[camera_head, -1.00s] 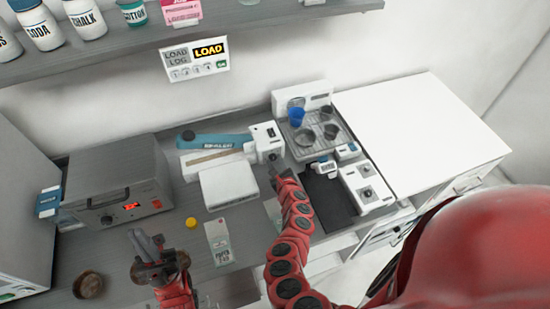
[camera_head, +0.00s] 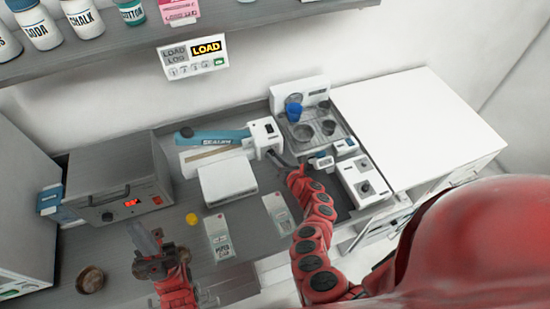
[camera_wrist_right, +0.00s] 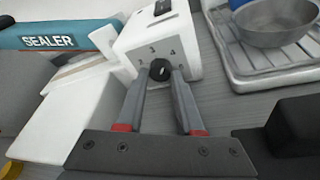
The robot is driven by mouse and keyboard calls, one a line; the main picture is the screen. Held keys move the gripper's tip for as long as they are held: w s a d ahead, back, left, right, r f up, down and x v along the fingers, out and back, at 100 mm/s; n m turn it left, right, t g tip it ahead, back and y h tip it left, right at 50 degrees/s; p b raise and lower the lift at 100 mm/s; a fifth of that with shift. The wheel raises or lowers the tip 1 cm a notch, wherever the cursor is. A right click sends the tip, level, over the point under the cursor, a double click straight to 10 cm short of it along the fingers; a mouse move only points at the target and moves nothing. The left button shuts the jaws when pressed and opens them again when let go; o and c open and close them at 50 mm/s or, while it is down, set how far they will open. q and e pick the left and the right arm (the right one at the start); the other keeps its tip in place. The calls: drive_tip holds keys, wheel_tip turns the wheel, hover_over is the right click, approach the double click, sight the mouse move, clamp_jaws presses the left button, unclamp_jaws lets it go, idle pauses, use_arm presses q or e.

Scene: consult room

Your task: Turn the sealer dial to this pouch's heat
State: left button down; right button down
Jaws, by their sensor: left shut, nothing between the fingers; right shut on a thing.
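The sealer (camera_head: 213,138) has a blue arm marked SEALER and a white control box (camera_head: 264,130). On the box's front is a black dial (camera_wrist_right: 160,70), with the digits 3 and 4 printed above it; other digits are hidden or unclear. My right gripper (camera_head: 277,158) is shut on the dial, with one finger on each side in the right wrist view (camera_wrist_right: 161,80). Two pouches lie on the counter: one pouch (camera_head: 219,238) with small print, and another pouch (camera_head: 280,212) nearer my right arm. My left gripper (camera_head: 147,240) is shut and empty over the counter.
A grey oven-like unit (camera_head: 115,185) with a red display stands left. A white box (camera_head: 228,185) lies before the sealer. A tray (camera_head: 320,125) with cups, and white devices (camera_head: 362,180), stand right. A yellow cap (camera_head: 192,219) and brown bowl (camera_head: 90,280) lie nearby.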

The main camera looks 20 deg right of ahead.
drive_tip(key=shift+m+y, duration=0.3)
drive_tip(key=shift+m, duration=0.2)
drive_tip(key=shift+r, duration=0.1)
drive_tip(key=c, duration=0.5)
unclamp_jaws()
drive_tip(key=shift+c, duration=0.2)
